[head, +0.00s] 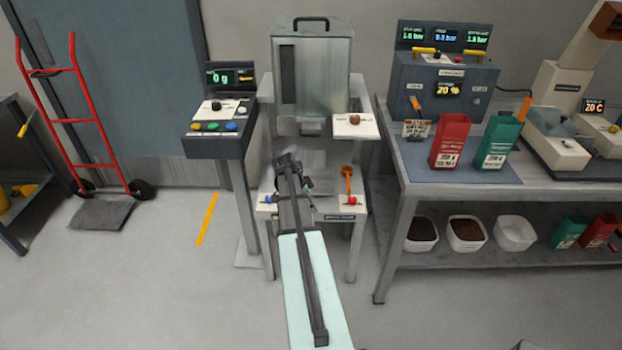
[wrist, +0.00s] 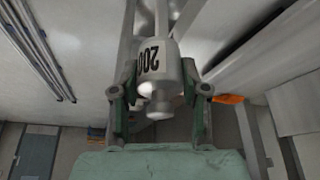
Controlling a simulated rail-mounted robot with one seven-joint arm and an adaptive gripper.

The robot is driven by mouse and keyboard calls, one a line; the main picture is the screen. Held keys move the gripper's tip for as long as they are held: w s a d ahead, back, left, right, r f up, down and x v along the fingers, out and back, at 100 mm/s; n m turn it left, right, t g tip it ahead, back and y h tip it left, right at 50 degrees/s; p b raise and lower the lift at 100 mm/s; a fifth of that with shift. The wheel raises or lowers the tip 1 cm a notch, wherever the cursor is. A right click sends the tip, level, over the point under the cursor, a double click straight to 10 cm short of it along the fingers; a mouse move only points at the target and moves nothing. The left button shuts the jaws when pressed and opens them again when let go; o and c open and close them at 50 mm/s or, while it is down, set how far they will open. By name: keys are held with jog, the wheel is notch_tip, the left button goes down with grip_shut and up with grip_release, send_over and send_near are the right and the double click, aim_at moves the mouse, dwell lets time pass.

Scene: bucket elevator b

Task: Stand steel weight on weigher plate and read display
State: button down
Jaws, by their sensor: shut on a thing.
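My gripper (wrist: 158,100) is shut on a grey cylindrical steel weight (wrist: 160,58), with a knob and a dark label reading 200, seen upside down in the wrist view. One finger lies on each side of it. In the head view my gripper (head: 292,170) is over the stand below the steel hopper; the weight cannot be made out there. The display (head: 222,77) on the control post at left reads 0 g. A grey surface (head: 318,160) under the hopper spout may be the weigher plate; my arm covers part of this area, so I cannot tell.
The steel hopper (head: 325,75) stands behind my gripper. A white shelf box (head: 356,126) juts out at right, and an orange scoop (head: 347,183) stands near the stand's front ledge. A workbench (head: 420,182) with instruments is further right. A red hand truck (head: 77,115) is at left.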

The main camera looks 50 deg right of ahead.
jog(key=w+d+p, duration=0.1)
jog(key=w+d, duration=0.2)
jog(key=d, duration=0.1)
jog(key=w+d, duration=0.3)
jog(key=d, duration=0.1)
jog(key=w+d+p, duration=0.1)
jog(key=w+d, duration=0.2)
jog(key=d, duration=0.1)
jog(key=shift+d+p, duration=0.3)
jog(key=shift+d, duration=0.05)
jog(key=shift+w+d+f, duration=0.2)
jog(key=shift+w+d, duration=0.05)
jog(key=shift+s+a+f, duration=0.15)
jog(key=shift+f, duration=0.4)
jog(key=shift+f, duration=0.1)
jog(key=c, duration=0.6)
grip_release()
